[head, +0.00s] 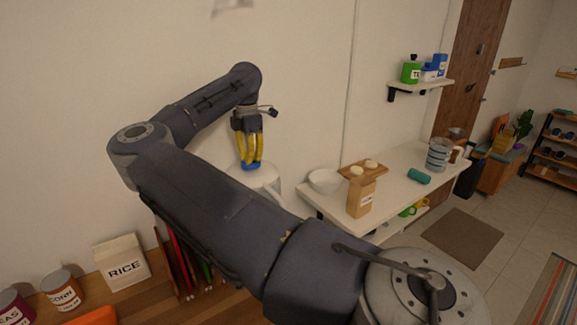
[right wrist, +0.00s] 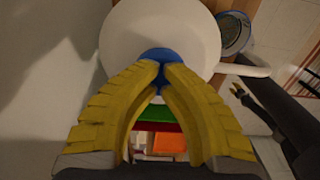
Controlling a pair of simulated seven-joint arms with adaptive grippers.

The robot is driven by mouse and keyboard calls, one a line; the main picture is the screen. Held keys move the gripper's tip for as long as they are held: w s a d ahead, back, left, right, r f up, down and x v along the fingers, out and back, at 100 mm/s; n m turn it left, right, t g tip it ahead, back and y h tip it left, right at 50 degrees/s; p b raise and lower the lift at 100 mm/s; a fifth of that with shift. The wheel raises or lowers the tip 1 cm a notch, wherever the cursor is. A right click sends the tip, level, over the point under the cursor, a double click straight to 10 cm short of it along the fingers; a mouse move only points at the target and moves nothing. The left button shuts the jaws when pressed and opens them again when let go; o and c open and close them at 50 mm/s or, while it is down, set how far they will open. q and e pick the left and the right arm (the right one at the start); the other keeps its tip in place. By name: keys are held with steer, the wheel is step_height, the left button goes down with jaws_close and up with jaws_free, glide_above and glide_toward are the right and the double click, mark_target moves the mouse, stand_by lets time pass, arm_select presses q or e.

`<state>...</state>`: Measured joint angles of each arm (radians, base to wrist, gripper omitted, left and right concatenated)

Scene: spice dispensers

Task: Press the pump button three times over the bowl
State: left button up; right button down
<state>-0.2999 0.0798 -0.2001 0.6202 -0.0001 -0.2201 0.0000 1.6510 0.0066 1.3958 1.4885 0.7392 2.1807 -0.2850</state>
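My right gripper (head: 250,161) points down with its yellow fingers drawn together. In the right wrist view its fingertips (right wrist: 160,70) meet at a blue pump button (right wrist: 158,54). The button also shows under the fingertips in the head view (head: 250,167). I cannot tell whether it is pressed down. The button sits on a large white round dispenser (right wrist: 125,35) with a white spout-like arm on its right. In the head view my arm hides much of the dispenser (head: 266,179). My left gripper is out of view.
A teal cylinder (head: 419,176) and a banded jar (head: 438,153) are farther right. A RICE carton (head: 122,263) and cans stand at lower left.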

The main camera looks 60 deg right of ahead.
steer(key=shift+r, duration=2.75)
steer(key=shift+f, duration=0.35)
steer(key=shift+f, duration=0.75)
steer(key=shift+f, duration=0.35)
steer(key=shift+f, duration=1.3)
steer(key=shift+r, duration=2.8)
